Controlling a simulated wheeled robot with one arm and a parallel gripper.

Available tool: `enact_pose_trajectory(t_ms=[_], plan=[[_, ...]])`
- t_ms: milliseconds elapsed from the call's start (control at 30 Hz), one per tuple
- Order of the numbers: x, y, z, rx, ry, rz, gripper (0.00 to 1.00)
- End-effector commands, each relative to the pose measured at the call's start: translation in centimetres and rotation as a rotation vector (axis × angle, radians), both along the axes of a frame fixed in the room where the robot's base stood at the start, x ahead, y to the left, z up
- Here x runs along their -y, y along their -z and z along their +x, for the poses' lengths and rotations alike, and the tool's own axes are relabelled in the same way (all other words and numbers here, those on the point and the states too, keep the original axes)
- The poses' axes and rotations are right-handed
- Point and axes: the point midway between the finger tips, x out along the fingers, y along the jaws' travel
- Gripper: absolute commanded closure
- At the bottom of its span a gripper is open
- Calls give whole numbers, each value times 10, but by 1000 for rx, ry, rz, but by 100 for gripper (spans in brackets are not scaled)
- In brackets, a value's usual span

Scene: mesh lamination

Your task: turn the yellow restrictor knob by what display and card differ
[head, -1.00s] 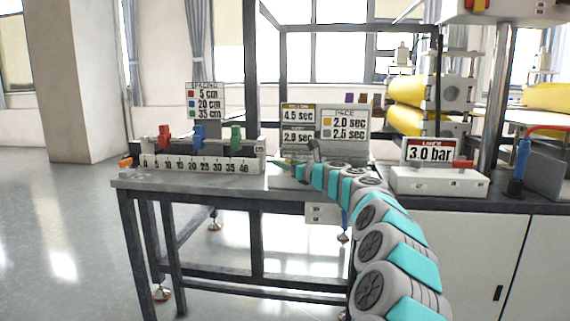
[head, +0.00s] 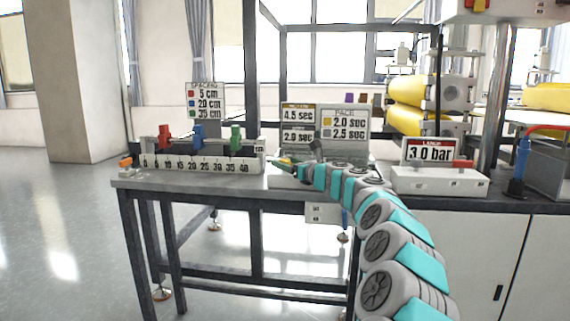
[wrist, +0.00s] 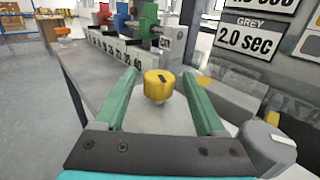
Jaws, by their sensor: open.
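The yellow knob (wrist: 158,86) has a dark mark on top and stands between the green fingertips of my gripper (wrist: 158,73) in the wrist view, with a gap on each side. My gripper is open. The card (head: 343,113), headed PACE, shows yellow 2.0 sec and grey 2.5 sec.
A grey knob (wrist: 268,146) stands close by, right of my gripper. Left is a scale rail (head: 200,164) with red, blue and green sliders, and a spacing card (head: 206,88) behind. A white unit (head: 440,182) with a 3.0 bar sign stands right.

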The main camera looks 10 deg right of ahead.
Motion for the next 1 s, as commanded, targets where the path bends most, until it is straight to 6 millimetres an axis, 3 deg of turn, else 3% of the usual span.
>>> enact_pose_trajectory(t_ms=[600,1000], plan=[[31,0,-58,0,-2,1,27],[32,0,-62,0,-3,0,27]])
